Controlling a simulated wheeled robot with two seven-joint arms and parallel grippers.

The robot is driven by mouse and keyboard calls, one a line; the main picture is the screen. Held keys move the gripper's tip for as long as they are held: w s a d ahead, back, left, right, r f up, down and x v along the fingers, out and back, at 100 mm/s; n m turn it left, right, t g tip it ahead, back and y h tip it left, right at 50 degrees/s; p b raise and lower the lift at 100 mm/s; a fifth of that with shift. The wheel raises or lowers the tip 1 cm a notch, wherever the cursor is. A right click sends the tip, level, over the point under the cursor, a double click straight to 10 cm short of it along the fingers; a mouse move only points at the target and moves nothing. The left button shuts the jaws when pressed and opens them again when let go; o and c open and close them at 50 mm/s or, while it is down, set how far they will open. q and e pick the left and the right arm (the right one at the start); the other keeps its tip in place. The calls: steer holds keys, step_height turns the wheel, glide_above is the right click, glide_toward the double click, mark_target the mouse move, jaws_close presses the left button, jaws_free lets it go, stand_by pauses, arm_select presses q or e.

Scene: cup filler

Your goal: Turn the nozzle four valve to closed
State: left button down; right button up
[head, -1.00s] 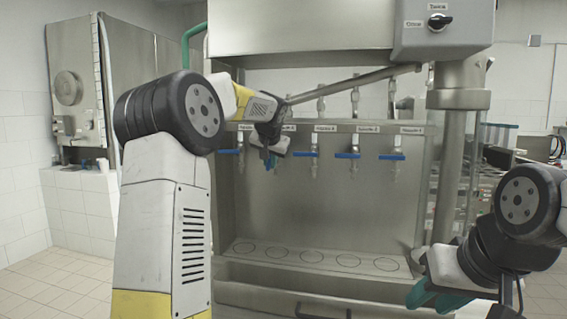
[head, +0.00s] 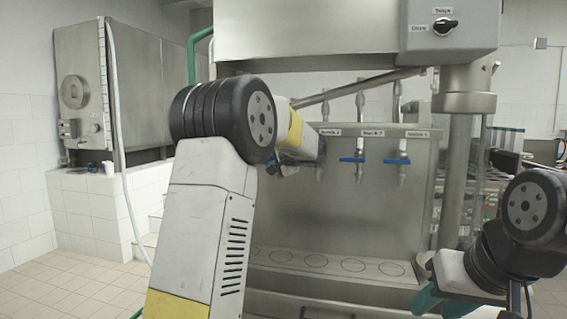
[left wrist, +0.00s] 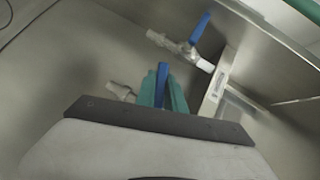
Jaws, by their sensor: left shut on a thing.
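In the left wrist view, my left gripper (left wrist: 163,88) has its teal fingers shut on a blue valve handle (left wrist: 162,72), with a pale nozzle end (left wrist: 121,91) beside it. I take this valve to be nozzle four, but its label is unreadable here. In the head view, my left arm hides this valve and the leftmost part of the row. Two blue handles, (head: 352,160) and (head: 397,161), show crosswise on the valves to the right. My right gripper (head: 440,301) is low at the right, away from the valves; its finger gap is unclear.
A neighbouring valve with a blue handle (left wrist: 200,27) is close to my left gripper in the wrist view. The filler's steel back panel (head: 350,215) stands above a ledge with ring marks (head: 352,266). A control box with a black knob (head: 446,26) is above right.

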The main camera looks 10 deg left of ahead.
arm_select(q)
steer(key=shift+a+r+m+t+y, duration=0.1)
steer(key=shift+r+m+t+y, duration=0.1)
steer(key=shift+m+t+y, duration=0.3)
steer(key=shift+r+m+t+y, duration=0.15)
steer(key=shift+m+t+y, duration=0.15)
steer(key=shift+m+y, duration=0.3)
steer(key=c, duration=1.4)
jaws_free()
steer(key=shift+r, duration=0.1)
steer(key=shift+c, duration=0.2)
steer(key=v, duration=0.8)
steer(key=shift+a, duration=0.15)
